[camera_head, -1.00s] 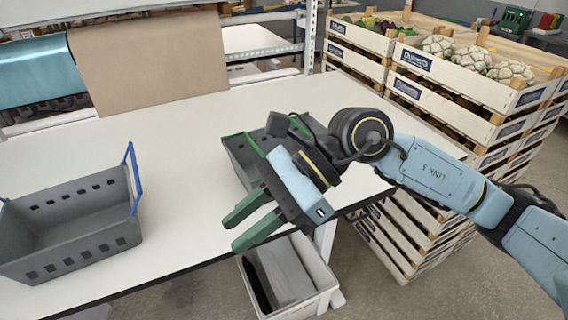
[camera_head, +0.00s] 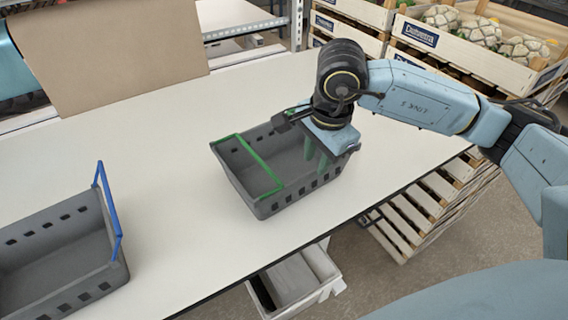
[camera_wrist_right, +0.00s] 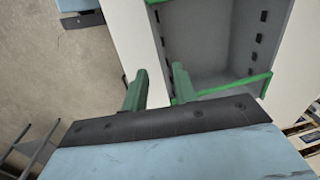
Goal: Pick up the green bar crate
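The green bar crate (camera_head: 262,205) is a grey slotted basket with green bars, upright on the white table in the head view. One green bar (camera_head: 258,162) lies across its left part; the right end is partly hidden behind my right gripper. My right gripper (camera_head: 315,158) points down over that right end, its green fingers apart with nothing seen between them. In the right wrist view the crate's inside (camera_wrist_right: 212,40) and a near green bar (camera_wrist_right: 240,86) show beside the open fingers (camera_wrist_right: 160,88). I cannot tell whether they touch the crate. My left gripper is out of view.
A similar grey crate with a blue bar (camera_head: 62,245) stands at the left of the white table (camera_head: 160,170). A brown board (camera_head: 110,50) stands at the back. Wooden vegetable crates (camera_head: 460,60) are stacked at right. A white bin (camera_head: 300,280) is below the table edge.

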